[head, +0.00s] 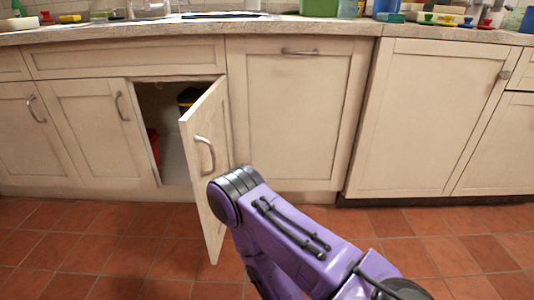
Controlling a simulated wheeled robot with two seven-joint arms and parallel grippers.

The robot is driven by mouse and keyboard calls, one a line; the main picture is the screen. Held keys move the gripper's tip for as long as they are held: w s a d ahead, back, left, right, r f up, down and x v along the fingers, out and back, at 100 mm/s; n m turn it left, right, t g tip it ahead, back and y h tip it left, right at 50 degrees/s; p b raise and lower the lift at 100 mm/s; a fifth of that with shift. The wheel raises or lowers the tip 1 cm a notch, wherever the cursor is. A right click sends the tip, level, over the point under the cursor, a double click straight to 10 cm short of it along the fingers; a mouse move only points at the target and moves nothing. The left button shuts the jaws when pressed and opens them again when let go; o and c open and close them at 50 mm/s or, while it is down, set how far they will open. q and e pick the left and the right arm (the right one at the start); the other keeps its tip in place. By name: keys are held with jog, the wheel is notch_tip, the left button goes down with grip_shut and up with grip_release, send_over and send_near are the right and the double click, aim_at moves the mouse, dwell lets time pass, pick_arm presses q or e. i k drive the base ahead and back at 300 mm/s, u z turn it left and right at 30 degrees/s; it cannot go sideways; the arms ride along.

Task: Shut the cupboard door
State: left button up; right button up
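The cupboard door (208,168) is cream with a silver bow handle (205,155). It stands open, swung out toward me from its right-hand edge. A purple arm of mine with a black ringed joint comes in from the lower right. The joint overlaps the door's right side in the picture; I cannot tell whether they touch. No gripper fingers of either arm show.
A red container (153,145) and a dark item (189,97) stand inside the cupboard. The closed doors beside it include a left one (90,125) and a large right one (290,115). The countertop (300,27) holds several items. The tiled floor (110,250) is clear at left.

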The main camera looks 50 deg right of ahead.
aim_at(205, 128)
jog(key=z, duration=1.1)
jog(key=i, duration=1)
